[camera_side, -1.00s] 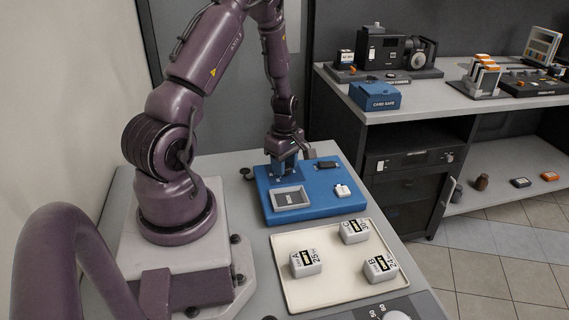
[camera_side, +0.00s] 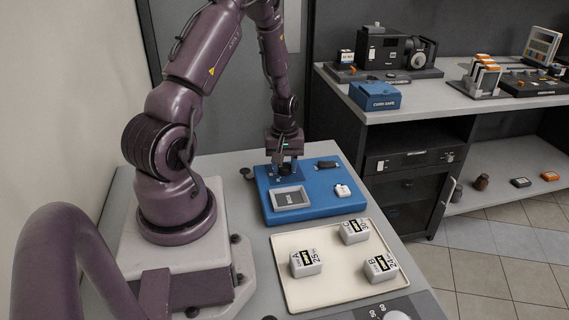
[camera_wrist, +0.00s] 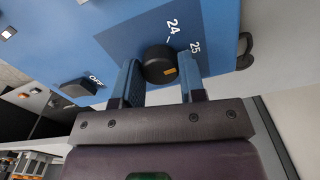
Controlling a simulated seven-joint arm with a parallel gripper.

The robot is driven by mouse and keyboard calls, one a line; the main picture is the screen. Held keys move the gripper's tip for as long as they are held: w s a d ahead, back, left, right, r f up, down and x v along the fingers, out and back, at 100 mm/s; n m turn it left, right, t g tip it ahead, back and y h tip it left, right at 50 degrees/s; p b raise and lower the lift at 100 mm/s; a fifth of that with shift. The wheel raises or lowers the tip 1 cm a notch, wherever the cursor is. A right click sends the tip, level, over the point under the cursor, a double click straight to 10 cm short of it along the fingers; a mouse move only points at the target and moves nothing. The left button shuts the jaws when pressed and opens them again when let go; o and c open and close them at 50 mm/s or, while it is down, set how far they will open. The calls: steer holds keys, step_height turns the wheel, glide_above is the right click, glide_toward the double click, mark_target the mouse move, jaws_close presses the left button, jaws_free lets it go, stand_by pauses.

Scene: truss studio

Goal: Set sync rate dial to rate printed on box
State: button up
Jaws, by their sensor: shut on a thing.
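My gripper (camera_side: 285,168) points down at the back left of the blue panel (camera_side: 330,203). In the wrist view, its blue fingers are shut on a black round dial (camera_wrist: 158,60) with an orange mark. The numbers 24 (camera_wrist: 173,26) and 25 (camera_wrist: 195,47) are printed beside the dial; others may be hidden. I cannot tell which number the mark indicates. Three white boxes lie on a cream tray (camera_side: 283,245): box A (camera_side: 306,263) with 25, box B (camera_side: 380,268) with 24, and box C (camera_side: 354,231), whose number is hard to read.
The blue panel also has a grey recessed tray (camera_side: 291,197), a white piece (camera_side: 342,190) and a black switch (camera_wrist: 78,88) near the word OFF. A round grey knob (camera_side: 398,315) shows at the front edge. A shelf with a blue card safe (camera_side: 375,96) stands behind, apart from the table.

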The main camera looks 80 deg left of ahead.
mark_target(284, 166)
steer(key=m, duration=0.5)
steer(key=shift+m, duration=0.3)
steer(key=m, duration=0.5)
steer(key=shift+m, duration=0.3)
steer(key=o, duration=0.9)
steer(key=shift+r, duration=0.15)
step_height(284, 166, up, 13)
steer(key=shift+f, duration=0.1)
